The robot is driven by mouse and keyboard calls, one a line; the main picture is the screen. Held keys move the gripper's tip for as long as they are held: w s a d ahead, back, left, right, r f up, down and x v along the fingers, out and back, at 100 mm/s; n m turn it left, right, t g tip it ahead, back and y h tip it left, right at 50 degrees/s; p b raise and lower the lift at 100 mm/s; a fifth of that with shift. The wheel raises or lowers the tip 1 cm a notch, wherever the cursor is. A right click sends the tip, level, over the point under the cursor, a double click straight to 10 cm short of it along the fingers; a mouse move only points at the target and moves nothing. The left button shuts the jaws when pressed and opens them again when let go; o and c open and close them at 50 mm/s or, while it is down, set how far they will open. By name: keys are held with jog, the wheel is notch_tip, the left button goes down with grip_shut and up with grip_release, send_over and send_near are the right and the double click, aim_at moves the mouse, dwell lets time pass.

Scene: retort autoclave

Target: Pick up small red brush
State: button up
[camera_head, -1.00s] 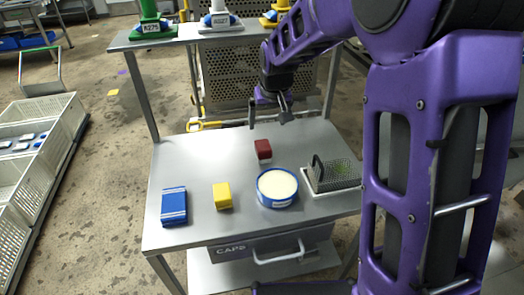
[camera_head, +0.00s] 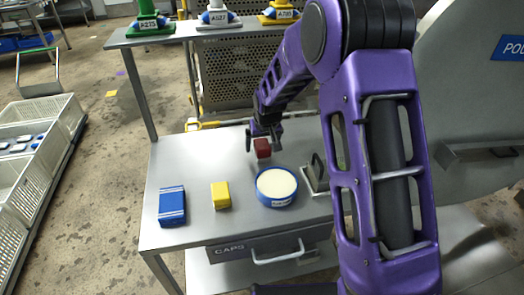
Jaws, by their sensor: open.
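The small red brush (camera_head: 262,148) is a dark red block on the steel table, behind the round blue tub. My gripper (camera_head: 263,137) is just above and behind the brush, pointing down, with its fingers apart. One finger shows to the left of the brush and the other to its right. I cannot tell whether the fingers touch the brush. The arm comes in from the right and hides the right end of the table.
A round blue tub with cream contents (camera_head: 277,187) stands close in front of the brush. A yellow block (camera_head: 221,195) and a blue block (camera_head: 172,206) lie to the left. The back-left tabletop is clear.

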aim_at(263, 144)
jog(key=c, duration=1.5)
jog(key=shift+o, duration=0.2)
notch_tip(263, 144, up, 10)
jog(key=shift+p, duration=0.55)
jog(key=o, duration=0.8)
jog(key=c, duration=0.6)
jog(key=shift+d, duration=0.1)
